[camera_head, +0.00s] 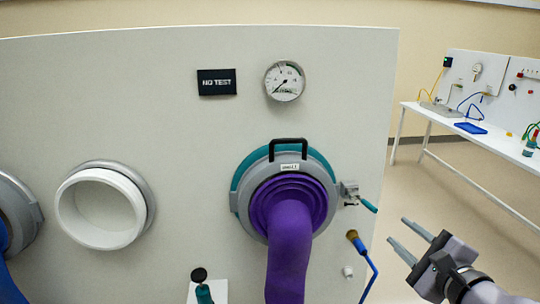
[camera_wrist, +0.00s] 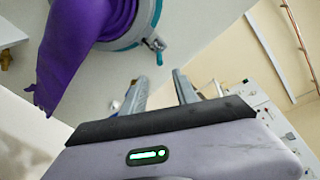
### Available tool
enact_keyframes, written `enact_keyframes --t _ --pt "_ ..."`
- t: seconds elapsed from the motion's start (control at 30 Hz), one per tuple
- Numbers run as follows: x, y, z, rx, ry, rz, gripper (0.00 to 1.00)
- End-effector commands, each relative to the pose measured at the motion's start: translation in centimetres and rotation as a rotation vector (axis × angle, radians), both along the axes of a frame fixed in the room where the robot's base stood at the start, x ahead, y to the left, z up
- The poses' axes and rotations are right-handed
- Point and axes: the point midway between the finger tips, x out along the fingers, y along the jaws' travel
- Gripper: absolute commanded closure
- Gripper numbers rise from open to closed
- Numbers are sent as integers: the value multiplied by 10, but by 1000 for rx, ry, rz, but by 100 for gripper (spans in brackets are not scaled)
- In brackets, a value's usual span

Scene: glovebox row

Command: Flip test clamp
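A grey and teal ring (camera_head: 236,190) with a black handle on top sits around a port on the white panel, with a purple glove (camera_head: 290,245) hanging out of it. A small metal clamp with a teal lever (camera_head: 368,204) is on the ring's right side; the lever points right and slightly down. The clamp also shows in the wrist view (camera_wrist: 155,44), beyond the fingertips. My gripper (camera_head: 397,230) is open and empty, right of and below the clamp, apart from it. Both fingers show in the wrist view (camera_wrist: 160,76).
A "NO TEST" display (camera_head: 216,82) and a dial gauge (camera_head: 284,81) are above the ring. A blue hose with a brass end (camera_head: 354,237) hangs below the clamp. An empty white port (camera_head: 102,208) is to the left. A bench (camera_head: 470,137) stands far right, with open floor before it.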

Motion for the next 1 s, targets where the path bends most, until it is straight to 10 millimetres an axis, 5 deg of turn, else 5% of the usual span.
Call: enact_keyframes --t 0.3,0.5,0.93,1.0 --pt "88 7 -22 -1 0 8 65" --pt "124 8 -28 -2 -1 5 65" --pt "138 8 -30 -3 -2 3 65" --pt "138 8 -30 -3 -2 3 78"
